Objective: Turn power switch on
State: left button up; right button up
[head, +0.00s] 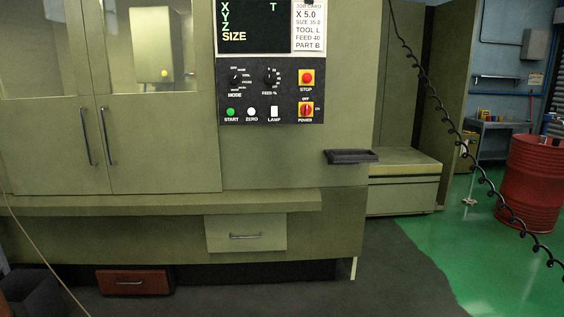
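The power switch (306,110) is a red rotary knob on a yellow plate at the lower right of the black control panel (262,107). OFF is printed above it, ON to its right and POWER below. Its handle looks upright, toward OFF, but it is small in view. Above it is a red STOP button (306,78) on a yellow plate. To its left are the green START button (230,112), the white ZERO button (252,112) and the white LAMP switch (274,112). Neither of my grippers is in view.
A small dark tray (351,156) juts out below and right of the panel. The machine's double doors (100,145) are shut at left. A coiled black cable (436,98) hangs at right, before a red drum (532,185). Grey floor (385,285) in front is clear.

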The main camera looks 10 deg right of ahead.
aim_at(306, 109)
jog(key=i+l+u, duration=0.1)
jog(key=i+l, duration=0.2)
jog(key=i, duration=0.25)
jog(key=i+l+u, duration=0.1)
jog(key=i+l, duration=0.25)
jog(key=i, duration=0.2)
jog(key=i+l, duration=0.35)
jog(key=i, duration=0.15)
jog(key=i+l+u, duration=0.1)
jog(key=l, duration=0.25)
jog(key=i+l, duration=0.35)
jog(key=i+l+u, duration=0.15)
jog(key=l, duration=0.2)
jog(key=i+l, duration=0.25)
jog(key=i+l+u, duration=0.15)
jog(key=l, duration=0.35)
